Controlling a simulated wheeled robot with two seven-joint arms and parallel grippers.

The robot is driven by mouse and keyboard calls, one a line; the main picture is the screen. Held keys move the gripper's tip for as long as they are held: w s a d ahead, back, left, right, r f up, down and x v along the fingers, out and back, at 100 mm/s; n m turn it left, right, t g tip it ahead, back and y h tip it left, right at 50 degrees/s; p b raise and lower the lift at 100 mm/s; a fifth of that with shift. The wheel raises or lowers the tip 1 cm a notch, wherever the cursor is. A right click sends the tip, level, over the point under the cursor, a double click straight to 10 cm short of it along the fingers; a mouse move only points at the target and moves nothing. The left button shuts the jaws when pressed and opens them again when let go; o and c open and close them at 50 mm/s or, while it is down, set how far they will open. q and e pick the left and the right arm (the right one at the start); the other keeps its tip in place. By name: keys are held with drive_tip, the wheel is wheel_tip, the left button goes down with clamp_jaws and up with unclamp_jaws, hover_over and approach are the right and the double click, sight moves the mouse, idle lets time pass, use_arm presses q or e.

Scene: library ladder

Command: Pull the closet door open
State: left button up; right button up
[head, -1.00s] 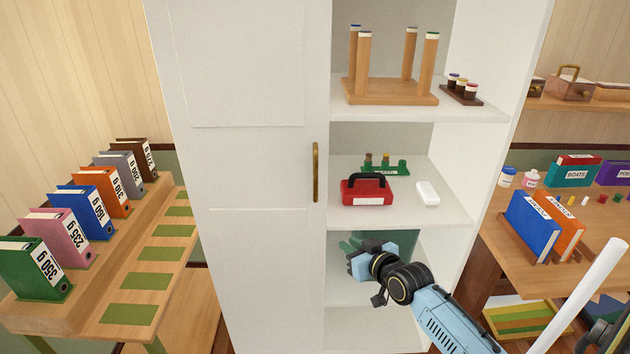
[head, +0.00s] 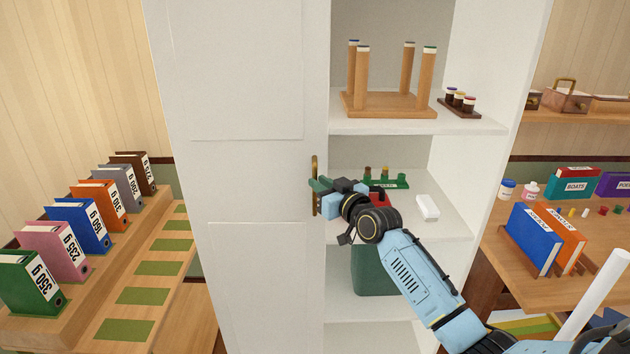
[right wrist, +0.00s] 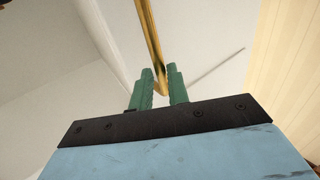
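The white closet door (head: 245,175) fills the left half of the closet front and looks shut. Its upright brass handle (head: 315,165) is near the door's right edge. My right gripper (head: 319,185) is at the lower part of the handle and hides some of it. In the right wrist view, the two green fingers (right wrist: 161,85) stand apart, one on each side of the handle's lower end (right wrist: 152,45). A firm grip on the handle does not show. My left gripper is not in view.
The closet's right half is open, with shelves (head: 420,126) holding a wooden peg stand (head: 390,105), a white block (head: 427,208) and a green bin (head: 372,272). A bench with binders (head: 80,220) stands left; a table with books (head: 535,238) stands right.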

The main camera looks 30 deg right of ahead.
drive_tip(key=shift+w, duration=1.45)
clamp_jaws()
